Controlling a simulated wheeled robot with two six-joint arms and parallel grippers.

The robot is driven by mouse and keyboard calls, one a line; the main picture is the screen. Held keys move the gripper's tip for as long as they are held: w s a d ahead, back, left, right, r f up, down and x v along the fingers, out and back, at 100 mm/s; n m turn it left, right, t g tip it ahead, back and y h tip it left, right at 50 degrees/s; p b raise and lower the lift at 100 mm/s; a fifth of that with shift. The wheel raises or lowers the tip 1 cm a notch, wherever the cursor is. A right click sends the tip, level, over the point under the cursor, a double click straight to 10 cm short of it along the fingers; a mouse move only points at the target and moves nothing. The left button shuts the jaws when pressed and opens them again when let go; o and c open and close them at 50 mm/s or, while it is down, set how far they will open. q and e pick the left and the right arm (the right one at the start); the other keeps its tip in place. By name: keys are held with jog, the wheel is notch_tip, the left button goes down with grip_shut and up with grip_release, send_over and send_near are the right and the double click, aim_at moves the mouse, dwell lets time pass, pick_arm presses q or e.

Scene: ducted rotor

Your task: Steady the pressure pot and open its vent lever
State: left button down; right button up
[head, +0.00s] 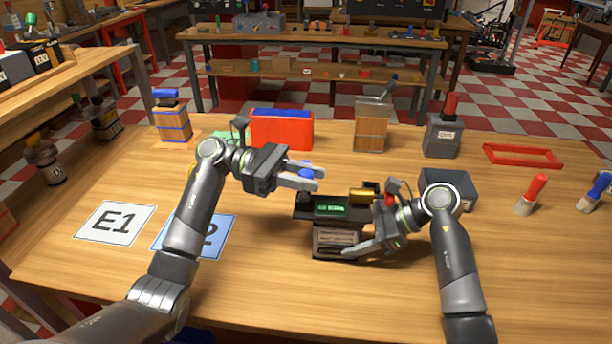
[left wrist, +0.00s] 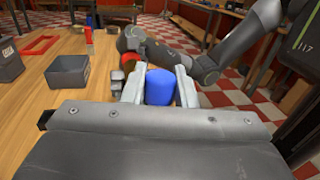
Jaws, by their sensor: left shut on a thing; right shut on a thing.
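The pressure pot (head: 338,238) stands on the table in the middle of the head view. It is a dark unit with a pale labelled body, a black top, a green panel and a gold cylinder. My left gripper (head: 318,178) is shut on a blue knob (head: 306,171) at the pot's upper left, seemingly the vent lever's handle. The left wrist view shows this blue knob (left wrist: 159,87) between the two fingers. The rest of the lever is hidden. My right gripper (head: 356,249) is low at the pot's right front, shut on its body. The exact contact is partly hidden.
A grey bin (head: 447,190) stands right of the pot, behind my right arm. A red box (head: 282,131), a wooden-fronted canister (head: 371,125) and a grey canister (head: 441,138) stand behind. The front table is clear.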

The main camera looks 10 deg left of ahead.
pick_arm(q)
jog(key=shift+a, duration=0.1)
jog(key=a+h, duration=0.1)
jog(key=h, duration=0.1)
jog(key=a+m+g+h, duration=0.1)
jog(key=h, duration=0.1)
jog(key=shift+s+f+m, duration=0.15)
jog(key=shift+f+m, duration=0.05)
jog(key=shift+m, duration=0.1)
jog(key=shift+a+f+m+g+h, duration=0.25)
jog(key=shift+a+m+g+h, duration=0.4)
jog(key=shift+g+h, duration=0.35)
jog(key=c, duration=1.1)
grip_release()
jog(key=shift+c, duration=0.2)
jog(key=v, duration=0.7)
jog(key=shift+a+f, duration=0.2)
